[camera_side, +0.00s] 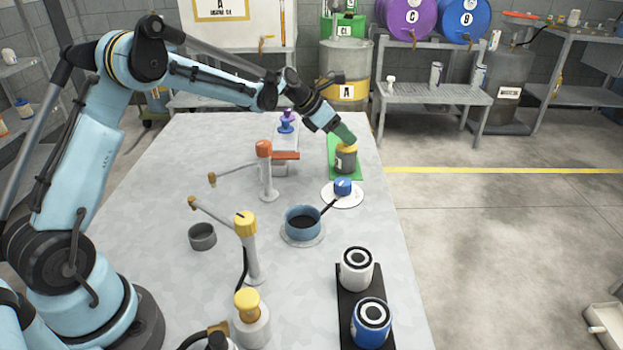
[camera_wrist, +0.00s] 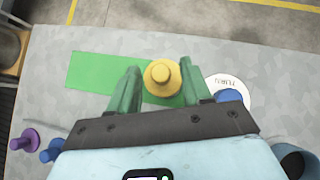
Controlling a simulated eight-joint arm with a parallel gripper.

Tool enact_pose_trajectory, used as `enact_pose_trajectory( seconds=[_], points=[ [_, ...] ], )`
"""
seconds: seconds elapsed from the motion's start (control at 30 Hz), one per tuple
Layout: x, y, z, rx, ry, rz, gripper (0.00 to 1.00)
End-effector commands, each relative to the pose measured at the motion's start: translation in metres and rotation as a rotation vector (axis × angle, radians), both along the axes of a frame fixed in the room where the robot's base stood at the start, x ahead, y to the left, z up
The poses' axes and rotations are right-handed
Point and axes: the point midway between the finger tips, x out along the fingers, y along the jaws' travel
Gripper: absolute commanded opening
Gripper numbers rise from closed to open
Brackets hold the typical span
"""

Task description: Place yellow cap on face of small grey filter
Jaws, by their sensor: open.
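The small grey filter (camera_side: 346,162) stands upright on a green mat (camera_side: 332,172) at the far right of the table. The yellow cap (camera_side: 347,148) sits on top of it; the side view is too small to tell how well it is seated. In the wrist view the yellow cap (camera_wrist: 162,77) shows from above as a round disc with a raised knob, hiding the filter below. My gripper (camera_side: 345,134) is just above the cap. In the wrist view its green fingers (camera_wrist: 161,74) are apart, one on each side of the cap, with small gaps.
A white round plate (camera_side: 343,201) with a blue cap (camera_side: 342,186) lies nearby. A blue pot (camera_side: 303,223) with a dark handle stands in front. An orange-topped post (camera_side: 265,170) and a purple and blue piece (camera_side: 286,121) stand left. The table's right edge is close.

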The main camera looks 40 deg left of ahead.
Motion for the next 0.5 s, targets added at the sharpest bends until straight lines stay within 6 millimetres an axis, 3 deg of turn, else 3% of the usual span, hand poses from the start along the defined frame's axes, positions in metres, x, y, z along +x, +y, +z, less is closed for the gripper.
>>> enact_pose_trajectory(
  seconds=[0.5],
  points=[
    [-0.054, 0.028, 0.06, 0.0, 0.0, 0.003, 0.48]
  ],
)
